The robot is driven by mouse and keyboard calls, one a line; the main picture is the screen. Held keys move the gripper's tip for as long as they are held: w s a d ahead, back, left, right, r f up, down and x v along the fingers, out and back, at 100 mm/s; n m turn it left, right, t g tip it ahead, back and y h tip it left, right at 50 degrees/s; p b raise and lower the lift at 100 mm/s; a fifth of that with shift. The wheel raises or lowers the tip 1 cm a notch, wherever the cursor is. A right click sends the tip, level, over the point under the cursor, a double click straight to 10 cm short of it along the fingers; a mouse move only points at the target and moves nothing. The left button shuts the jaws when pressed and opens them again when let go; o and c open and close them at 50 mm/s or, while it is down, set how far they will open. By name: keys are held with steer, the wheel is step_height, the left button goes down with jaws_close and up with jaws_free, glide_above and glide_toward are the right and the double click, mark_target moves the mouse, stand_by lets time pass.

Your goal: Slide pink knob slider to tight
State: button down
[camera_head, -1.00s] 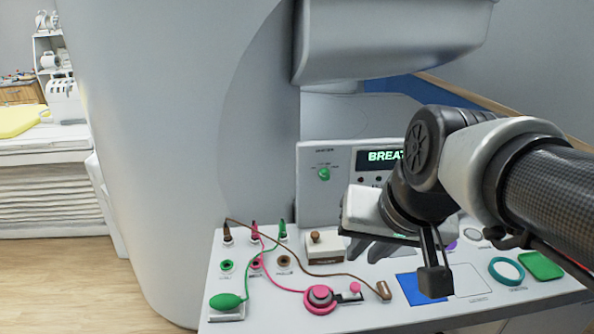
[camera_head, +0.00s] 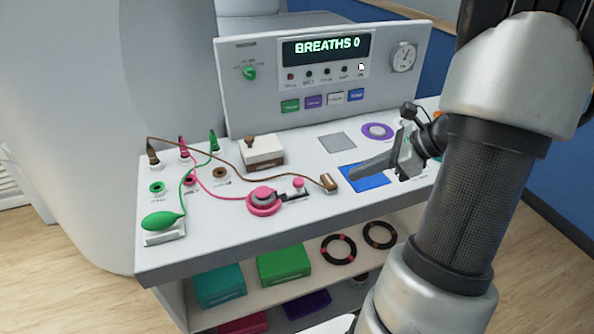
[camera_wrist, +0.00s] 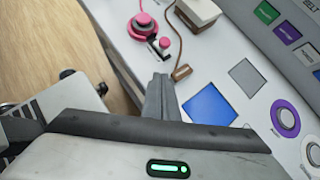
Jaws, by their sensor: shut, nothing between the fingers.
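The slider's pink knob (camera_head: 298,184) stands on a small plate with a dark slot, to the right of a round pink ring with a grey centre (camera_head: 264,198). In the wrist view the pink knob (camera_wrist: 165,42) is beyond my fingertips and apart from them, with the ring (camera_wrist: 143,24) further up. My gripper (camera_head: 353,172) is shut and empty, over the blue square on the console, pointing left toward the knob. The fingers also show together in the wrist view (camera_wrist: 160,80). I cannot read a "tight" mark at the slider.
A brown cylinder (camera_head: 328,182) on a cord lies between the knob and my fingers. A white box with a brown knob (camera_head: 262,152) stands behind. A green bulb (camera_head: 163,220) is at left. The display panel (camera_head: 322,70) rises at the back. Shelves with boxes are below.

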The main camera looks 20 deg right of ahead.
steer(key=shift+d+f+m, duration=0.25)
steer(key=shift+d+m, duration=0.05)
steer(key=b+x, duration=0.2)
steer(key=x, duration=0.8)
steer(key=shift+w+a, duration=1.15)
steer(key=shift+a, duration=0.05)
steer(key=shift+w+a+r, duration=0.1)
steer(key=shift+w+a, duration=0.15)
steer(key=shift+w, duration=0.05)
